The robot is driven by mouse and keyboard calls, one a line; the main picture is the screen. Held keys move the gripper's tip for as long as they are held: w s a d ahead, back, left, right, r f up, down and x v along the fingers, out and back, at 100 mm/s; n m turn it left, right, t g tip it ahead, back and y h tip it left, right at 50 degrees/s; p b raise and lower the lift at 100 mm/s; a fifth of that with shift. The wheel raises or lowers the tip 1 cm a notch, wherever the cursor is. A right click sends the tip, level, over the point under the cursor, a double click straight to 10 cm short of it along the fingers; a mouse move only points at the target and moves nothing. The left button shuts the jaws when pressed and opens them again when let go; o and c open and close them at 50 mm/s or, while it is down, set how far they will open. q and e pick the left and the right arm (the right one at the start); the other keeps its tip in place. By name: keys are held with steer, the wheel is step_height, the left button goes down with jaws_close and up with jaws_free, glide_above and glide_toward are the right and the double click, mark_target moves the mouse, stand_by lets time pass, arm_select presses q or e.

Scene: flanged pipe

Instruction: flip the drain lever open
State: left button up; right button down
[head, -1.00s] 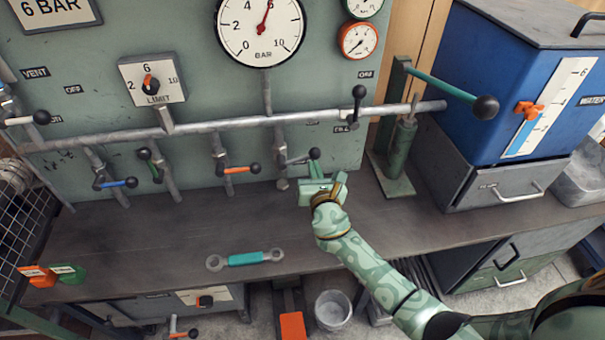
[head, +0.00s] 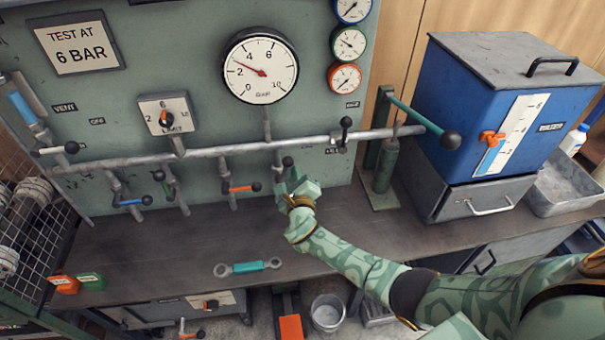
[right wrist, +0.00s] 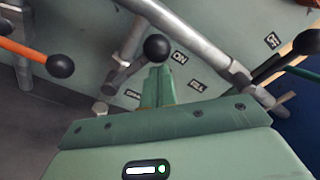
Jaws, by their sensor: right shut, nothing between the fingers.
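The drain lever is the black-ball handle (head: 288,161) on the right-most drop pipe below the long grey pipe. Its ball also shows in the right wrist view (right wrist: 156,47), just beyond my fingertips, near a partly hidden drain label (right wrist: 133,94). The ball now stands close to its drop pipe, and most of the handle is hidden by my fingers. My right gripper (head: 299,184) is shut and empty, just below and beside the ball. I cannot tell whether it touches. The big gauge (head: 261,66) reads between 2 and 4. My left gripper is not in view.
An orange-handled lever (head: 241,188) is left of my right gripper, and an upright black lever (head: 346,123) stands to its right. The green hand pump (head: 388,165) and blue water tank (head: 465,110) are further right.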

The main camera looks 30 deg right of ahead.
steer(key=shift+w+a+r+n+p, duration=0.15)
steer(key=shift+a+r+n+p, duration=0.1)
steer(key=shift+a+n, duration=0.25)
steer(key=shift+w+a+r+n+p, duration=0.15)
steer(key=shift+a+r+n+p, duration=0.1)
steer(key=shift+a+n, duration=0.25)
steer(key=shift+a, duration=0.15)
